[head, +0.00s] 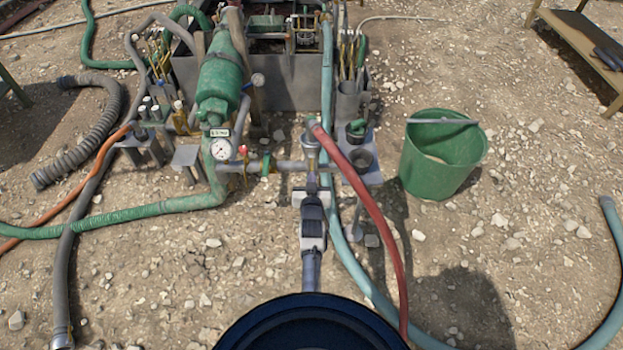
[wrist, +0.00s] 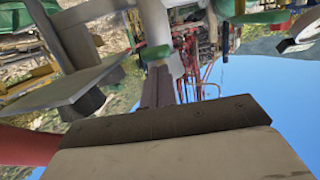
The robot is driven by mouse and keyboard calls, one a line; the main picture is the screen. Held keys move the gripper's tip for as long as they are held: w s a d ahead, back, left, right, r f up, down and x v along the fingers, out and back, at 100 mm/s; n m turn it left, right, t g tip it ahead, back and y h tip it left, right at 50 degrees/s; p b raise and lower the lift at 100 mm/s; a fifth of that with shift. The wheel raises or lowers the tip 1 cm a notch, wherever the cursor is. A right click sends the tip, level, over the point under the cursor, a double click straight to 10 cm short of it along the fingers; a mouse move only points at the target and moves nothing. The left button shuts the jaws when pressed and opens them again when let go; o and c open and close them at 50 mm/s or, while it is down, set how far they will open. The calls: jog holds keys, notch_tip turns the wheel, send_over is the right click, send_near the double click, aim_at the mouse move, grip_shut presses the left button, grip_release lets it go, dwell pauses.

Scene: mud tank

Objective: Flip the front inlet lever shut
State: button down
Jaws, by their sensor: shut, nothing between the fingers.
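A short green lever (head: 266,164) stands on the grey horizontal pipe (head: 289,166), right of the pressure gauge (head: 221,149). A red-tipped valve handle (head: 243,151) is beside it. I cannot tell for certain which is the front inlet lever. My gripper (head: 311,182) is shut and empty at the pipe's right end, just below the grey fitting, to the right of the green lever. In the wrist view, my narrow shut fingers (wrist: 158,88) point at a green piece (wrist: 154,53); whether they touch it cannot be told.
A red hose (head: 374,215) and a pale blue hose (head: 349,262) run close right of my arm. A grey shelf (head: 371,177) with cups is right of the pipe. A green bucket (head: 440,155) stands farther right.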

jog(key=f+b, duration=0.1)
jog(key=b, duration=0.1)
jog(key=shift+w+f+b, duration=0.1)
jog(key=shift+f+b, duration=0.25)
jog(key=shift+f, duration=0.05)
